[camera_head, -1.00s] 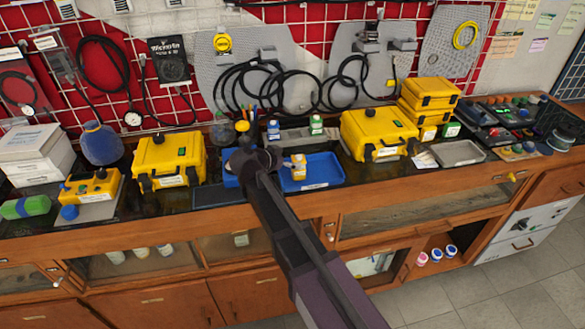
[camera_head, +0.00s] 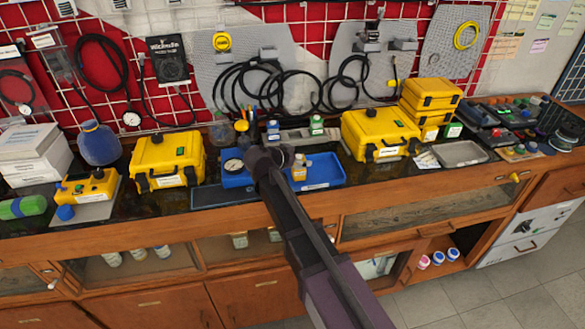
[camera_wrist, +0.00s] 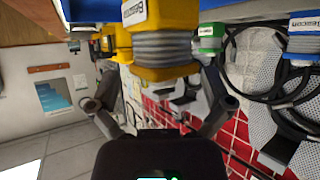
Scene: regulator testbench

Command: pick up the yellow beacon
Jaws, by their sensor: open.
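The yellow beacon (camera_head: 299,170) stands in the right part of a blue tray (camera_head: 325,183), just right of the end of my arm. In the wrist view the yellow beacon (camera_wrist: 166,67), with its grey ribbed band and white label, appears large at the top, in front of my gripper. My gripper (camera_wrist: 160,104) is open, with its two fingers spread to either side of the beacon's line and nothing held between them. In the head view the fingers are hard to make out behind the arm.
A green-capped beacon (camera_head: 316,126) and a blue-capped one (camera_head: 273,130) stand behind the tray. A round gauge (camera_head: 233,165) lies in its left part. Yellow cases (camera_head: 168,160) and (camera_head: 378,134) flank the tray. Black hoses (camera_head: 262,88) hang on the wall behind.

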